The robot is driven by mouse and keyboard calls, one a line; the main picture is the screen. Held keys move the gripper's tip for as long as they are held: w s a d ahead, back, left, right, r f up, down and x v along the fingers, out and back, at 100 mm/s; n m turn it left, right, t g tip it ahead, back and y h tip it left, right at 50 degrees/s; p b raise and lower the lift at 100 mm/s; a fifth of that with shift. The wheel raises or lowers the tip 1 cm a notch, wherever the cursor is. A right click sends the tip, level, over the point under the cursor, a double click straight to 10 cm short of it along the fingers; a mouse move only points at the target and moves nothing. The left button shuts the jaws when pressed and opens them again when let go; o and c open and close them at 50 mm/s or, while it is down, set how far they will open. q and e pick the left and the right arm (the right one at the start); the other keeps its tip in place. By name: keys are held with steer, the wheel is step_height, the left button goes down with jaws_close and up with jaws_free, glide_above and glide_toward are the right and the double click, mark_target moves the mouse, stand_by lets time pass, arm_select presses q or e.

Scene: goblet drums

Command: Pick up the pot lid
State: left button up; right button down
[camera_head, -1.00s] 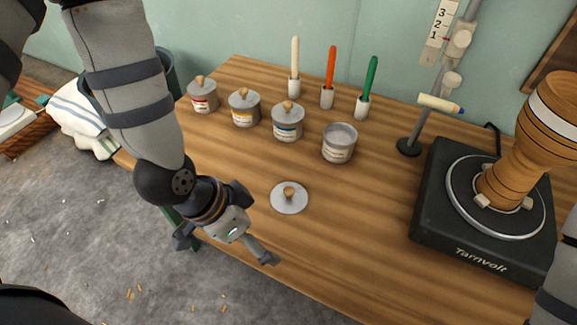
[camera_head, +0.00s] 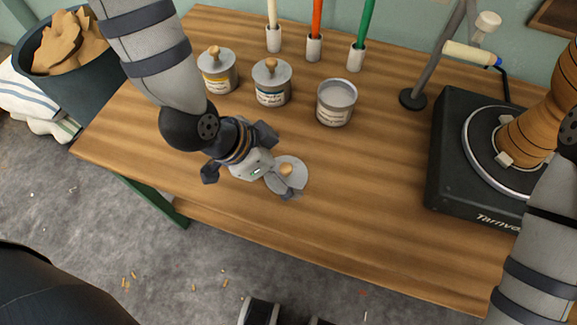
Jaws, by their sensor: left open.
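The pot lid (camera_head: 299,175) is a flat grey disc with a wooden knob (camera_head: 286,169), lying on the wooden table. My left gripper (camera_head: 250,188) is open at the lid's left side. One finger overlaps the lid near its knob in the picture, and the other points out to the left. I cannot tell whether the finger touches the lid. An open grey pot (camera_head: 336,104) without a lid stands behind and to the right of the lid. My right arm shows at the right edge, but its gripper is not visible.
Two lidded pots (camera_head: 217,72) (camera_head: 271,84) stand behind my left gripper. Brushes in white holders (camera_head: 356,57) stand at the back. A black turntable (camera_head: 460,150) bears a wooden drum (camera_head: 535,130) at the right. The table's front middle is clear.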

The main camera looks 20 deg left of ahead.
arm_select(q)
steer(key=shift+x, duration=1.15)
steer(key=shift+r, duration=0.1)
steer(key=shift+c, duration=1.3)
steer(key=shift+s, duration=0.1)
steer(key=c, duration=1.5)
